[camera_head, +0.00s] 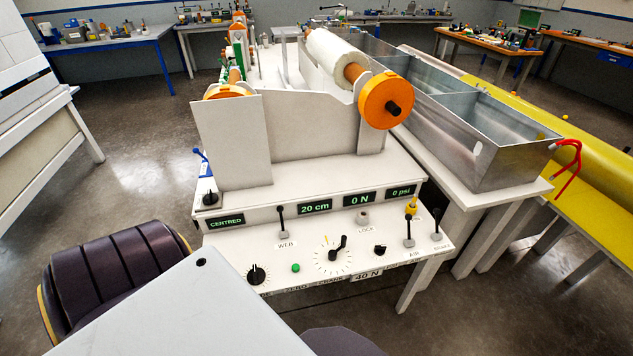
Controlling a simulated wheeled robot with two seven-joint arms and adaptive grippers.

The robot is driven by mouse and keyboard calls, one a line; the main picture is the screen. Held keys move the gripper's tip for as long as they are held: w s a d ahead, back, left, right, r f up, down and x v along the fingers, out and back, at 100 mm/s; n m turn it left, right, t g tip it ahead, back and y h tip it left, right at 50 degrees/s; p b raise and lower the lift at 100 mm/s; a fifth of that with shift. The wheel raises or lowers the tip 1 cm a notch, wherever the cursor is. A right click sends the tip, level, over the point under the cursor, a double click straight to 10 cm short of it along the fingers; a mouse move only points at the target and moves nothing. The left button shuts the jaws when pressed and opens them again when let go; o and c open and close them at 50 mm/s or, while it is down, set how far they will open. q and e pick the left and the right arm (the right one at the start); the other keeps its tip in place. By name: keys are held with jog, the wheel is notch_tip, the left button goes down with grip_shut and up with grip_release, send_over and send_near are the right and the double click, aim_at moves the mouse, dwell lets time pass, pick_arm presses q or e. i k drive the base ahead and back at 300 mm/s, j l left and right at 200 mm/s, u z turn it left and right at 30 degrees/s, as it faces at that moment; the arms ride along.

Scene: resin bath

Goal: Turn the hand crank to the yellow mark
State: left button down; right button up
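The hand crank (334,254) is a small black crank on the sloped white front panel, above a label that seems to read CRANK. A ring of dark tick marks surrounds it. Its arm and black knob point up and to the right. The yellow mark (326,240) is a short stripe at the top of the ring, a little left of the crank's knob. The crank arm and the mark are apart. Neither of my grippers shows in the head view, and nothing touches the crank.
Beside the crank are a green button (295,268), a black dial (257,274), a small black knob (380,250) and upright levers, including the WEB lever (282,222) and a yellow-topped lever (410,222). Green displays read CENTRED, 20 cm, 0 N and 0 psi. A metal bath (500,150) stands right.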

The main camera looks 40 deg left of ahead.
aim_at(334, 253)
jog(key=u, duration=1.15)
